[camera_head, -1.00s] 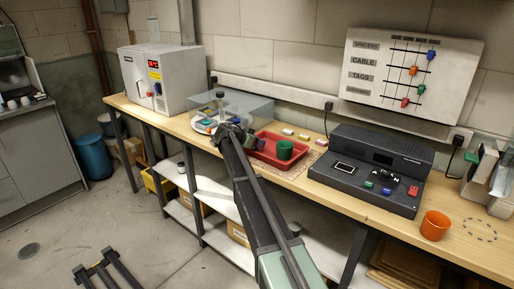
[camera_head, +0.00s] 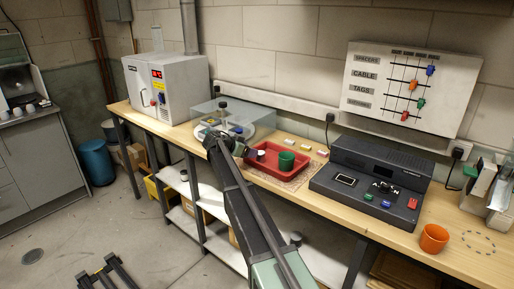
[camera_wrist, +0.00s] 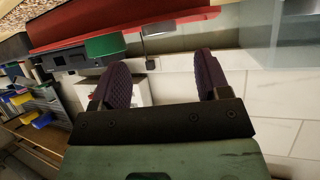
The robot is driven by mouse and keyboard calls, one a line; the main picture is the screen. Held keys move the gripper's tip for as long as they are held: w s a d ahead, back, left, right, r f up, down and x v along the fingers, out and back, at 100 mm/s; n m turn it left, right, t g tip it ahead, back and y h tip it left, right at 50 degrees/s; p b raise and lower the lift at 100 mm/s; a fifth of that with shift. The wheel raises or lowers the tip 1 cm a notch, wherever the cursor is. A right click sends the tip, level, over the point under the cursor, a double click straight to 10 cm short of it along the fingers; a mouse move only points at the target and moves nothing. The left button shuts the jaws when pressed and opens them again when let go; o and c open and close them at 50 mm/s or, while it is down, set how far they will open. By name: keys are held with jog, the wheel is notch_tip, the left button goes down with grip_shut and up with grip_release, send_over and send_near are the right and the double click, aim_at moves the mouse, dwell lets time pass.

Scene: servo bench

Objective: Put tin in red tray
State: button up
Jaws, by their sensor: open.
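The red tray (camera_head: 268,174) lies on the wooden bench, and its red wall also shows along the top of the wrist view (camera_wrist: 100,32). A green cup (camera_head: 286,161) stands in it. A small pale object (camera_head: 261,155), which looks like the tin, sits in the tray left of the cup. In the wrist view a small greyish piece (camera_wrist: 157,31) beside the green cup (camera_wrist: 110,46) may be the same object. My gripper (camera_head: 247,151) is at the tray's left edge in the head view. Its two purple fingers (camera_wrist: 161,76) are apart with nothing between them.
A clear-covered round unit (camera_head: 225,131) stands left of the tray. Several small coloured blocks (camera_head: 306,147) lie behind it. A dark console (camera_head: 368,180) is to the right, and an orange cup (camera_head: 434,239) is farther right. A white oven (camera_head: 168,88) stands at the left.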

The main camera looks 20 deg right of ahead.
jog(key=p+v, duration=0.2)
jog(key=v, duration=0.3)
jog(key=s+a+f+n+y, duration=0.3)
jog(key=s+a+n+y, duration=0.1)
jog(key=s, duration=1)
jog(key=s+a+f+n+g+y, duration=0.1)
jog(key=s+a+f+n+y, duration=0.2)
jog(key=s, duration=1.1)
jog(key=s+a+f+n+g+y, duration=0.1)
jog(key=s+a+n+y, duration=0.4)
jog(key=s, duration=0.9)
jog(key=a+f+n, duration=0.1)
jog(key=a+n, duration=0.2)
jog(key=shift+a+f+n, duration=0.3)
jog(key=shift+f+n, duration=0.1)
jog(key=shift+c, duration=0.5)
